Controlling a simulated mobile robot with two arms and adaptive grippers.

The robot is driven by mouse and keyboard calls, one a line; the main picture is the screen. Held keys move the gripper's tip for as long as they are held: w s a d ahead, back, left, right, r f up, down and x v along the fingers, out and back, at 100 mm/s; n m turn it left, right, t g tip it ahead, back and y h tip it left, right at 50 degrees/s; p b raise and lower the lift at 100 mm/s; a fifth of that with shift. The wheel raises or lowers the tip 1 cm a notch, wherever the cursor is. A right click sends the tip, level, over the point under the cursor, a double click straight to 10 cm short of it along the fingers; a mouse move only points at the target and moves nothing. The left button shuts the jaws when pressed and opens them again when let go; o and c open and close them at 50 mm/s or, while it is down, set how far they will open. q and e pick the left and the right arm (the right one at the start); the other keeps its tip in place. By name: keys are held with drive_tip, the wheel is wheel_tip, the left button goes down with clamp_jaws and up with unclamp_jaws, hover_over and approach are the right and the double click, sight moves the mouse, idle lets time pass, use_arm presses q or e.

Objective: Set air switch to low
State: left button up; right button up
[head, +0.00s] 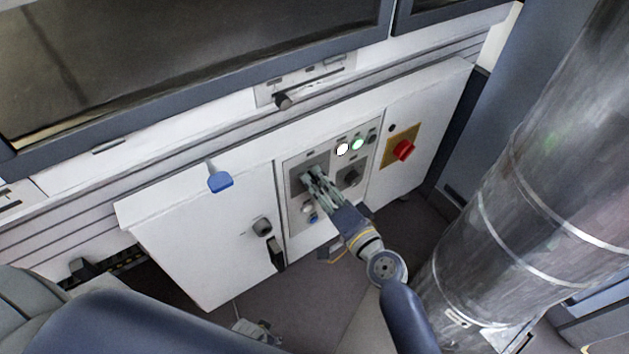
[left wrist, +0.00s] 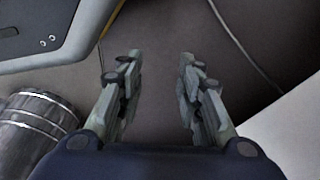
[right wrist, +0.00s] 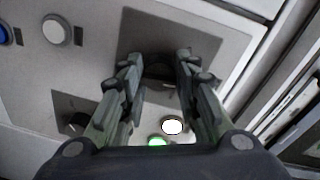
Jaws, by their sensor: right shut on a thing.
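A control panel (head: 334,150) is set in the white cabinet front. My right gripper (head: 309,176) reaches its upper left dark square plate and is shut on a dark rotary knob there. In the right wrist view both fingers of the right gripper (right wrist: 157,62) lie on either side of this knob (right wrist: 159,70), which they partly hide. A second dark knob (head: 350,178) sits to the right on its own plate, untouched. Labels are too small to read, so I cannot tell the switch's setting. My left gripper (left wrist: 160,57) is open and empty above the floor.
A lit white lamp (head: 343,149) and a green lamp (head: 358,143) are above the second knob. A red rotary switch (head: 404,150) on a yellow plate is right of the panel. A large metal duct (head: 540,190) stands at the right. A cabinet door (head: 205,245) is left.

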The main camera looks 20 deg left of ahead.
use_arm(q)
drive_tip(key=shift+s+a+f, duration=0.55)
drive_tip(key=shift+s+f, duration=0.1)
drive_tip(key=shift+f, duration=0.15)
use_arm(e)
drive_tip(key=shift+s+a+r+m, duration=0.15)
drive_tip(key=shift+a+r+m, duration=0.2)
drive_tip(key=shift+m, duration=0.55)
drive_tip(key=o, duration=1.1)
drive_tip(key=shift+c, duration=0.2)
drive_tip(key=shift+d+f, duration=0.15)
drive_tip(key=shift+d, duration=0.05)
use_arm(q)
drive_tip(key=shift+d+r, duration=0.2)
drive_tip(key=shift+d, duration=0.25)
use_arm(e)
drive_tip(key=v, duration=1.1)
drive_tip(key=shift+s+d+r, duration=0.25)
drive_tip(key=shift+s+r, duration=0.05)
